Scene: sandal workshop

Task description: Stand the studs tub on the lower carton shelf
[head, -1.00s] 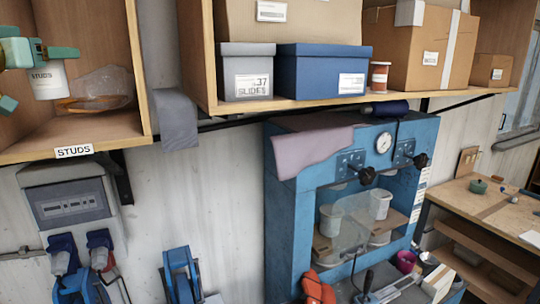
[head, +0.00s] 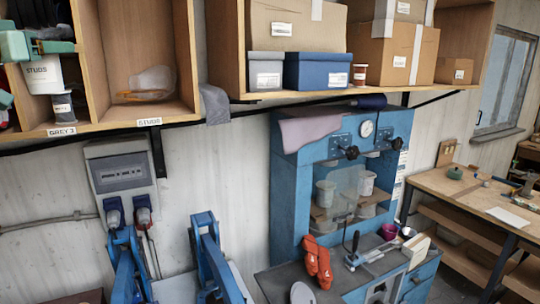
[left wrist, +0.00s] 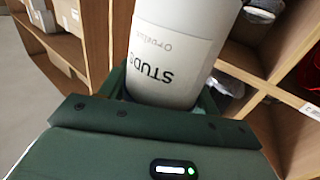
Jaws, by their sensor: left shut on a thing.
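The studs tub (head: 42,74), white with a STUDS label, hangs upright at the upper left of the head view. My green left gripper (head: 40,47) is shut on its upper part. In the left wrist view the tub (left wrist: 168,55) fills the middle between the fingers of the gripper (left wrist: 160,95), its label upside down. The lower carton shelf (head: 300,96) carries a grey box (head: 265,75), a blue box (head: 320,72), a small brown-red jar (head: 359,75) and cartons (head: 395,58). The tub is left of this shelf, in front of the bins. My right gripper is out of view.
An open bin labelled STUDS (head: 155,122) holds a clear bag (head: 150,82). Upright partitions (head: 187,50) lie between tub and carton shelf. A blue press (head: 340,135) stands below the shelf.

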